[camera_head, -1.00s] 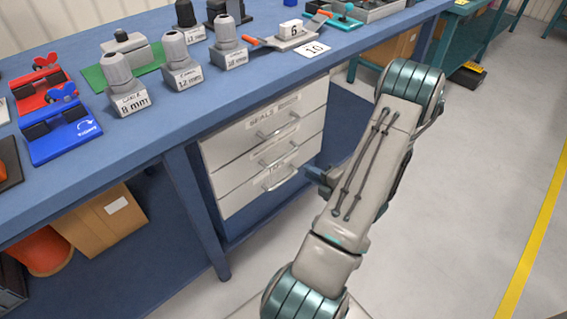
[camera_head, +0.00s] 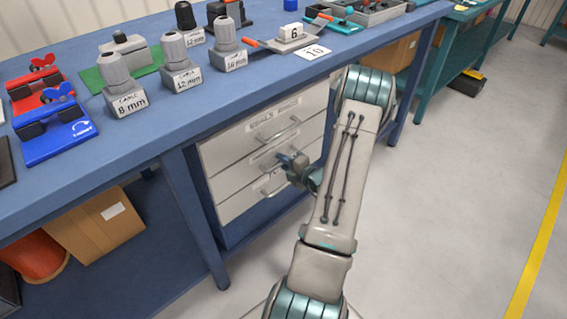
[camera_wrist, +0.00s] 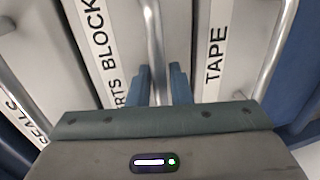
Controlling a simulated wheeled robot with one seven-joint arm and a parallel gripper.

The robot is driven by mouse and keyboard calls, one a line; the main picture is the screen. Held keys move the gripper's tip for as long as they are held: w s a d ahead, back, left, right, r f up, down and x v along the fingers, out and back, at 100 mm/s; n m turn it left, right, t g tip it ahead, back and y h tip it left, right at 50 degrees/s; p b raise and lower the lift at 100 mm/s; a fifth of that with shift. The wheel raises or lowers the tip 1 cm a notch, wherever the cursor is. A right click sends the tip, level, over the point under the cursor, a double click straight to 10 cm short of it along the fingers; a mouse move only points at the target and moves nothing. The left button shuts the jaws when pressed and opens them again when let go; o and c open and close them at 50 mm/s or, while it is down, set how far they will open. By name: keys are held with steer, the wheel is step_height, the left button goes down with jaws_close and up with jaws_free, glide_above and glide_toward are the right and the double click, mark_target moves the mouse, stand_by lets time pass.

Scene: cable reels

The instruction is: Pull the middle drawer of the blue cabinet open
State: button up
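The blue cabinet shows as a blue bench frame (camera_head: 180,200) with a stack of three pale grey drawers under its top. The top drawer (camera_head: 225,148) is labelled SEALS. The middle drawer (camera_head: 228,180) has a bar handle, which shows in the wrist view (camera_wrist: 153,30); its label is partly hidden and ends in "RTS BLOCK". The bottom drawer (camera_head: 235,207) is labelled TAPE in the wrist view. All fronts look flush. My gripper (camera_head: 285,160) is at the middle handle. In the wrist view its two fingers (camera_wrist: 159,82) stand apart, one on each side of the bar.
The bench top above holds several grey cable blocks (camera_head: 180,75), a blue clamp (camera_head: 55,130) and a red clamp (camera_head: 42,90). A cardboard box (camera_head: 95,225) sits on the lower shelf at left. The floor (camera_head: 450,200) right of my arm is clear.

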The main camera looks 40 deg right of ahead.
steer(key=shift+c, duration=0.4)
jaws_close()
steer(key=shift+s, duration=0.15)
steer(key=f+p+v, duration=0.2)
steer(key=v, duration=0.9)
steer(key=f+p+v, duration=0.2)
steer(key=v, duration=1)
steer(key=shift+s, duration=0.45)
steer(key=shift+f, duration=0.15)
steer(key=shift+o, duration=0.4)
jaws_free()
steer(key=shift+s+d, duration=0.1)
steer(key=p+v, duration=0.1)
steer(key=v, duration=1.2)
steer(key=shift+s, duration=0.25)
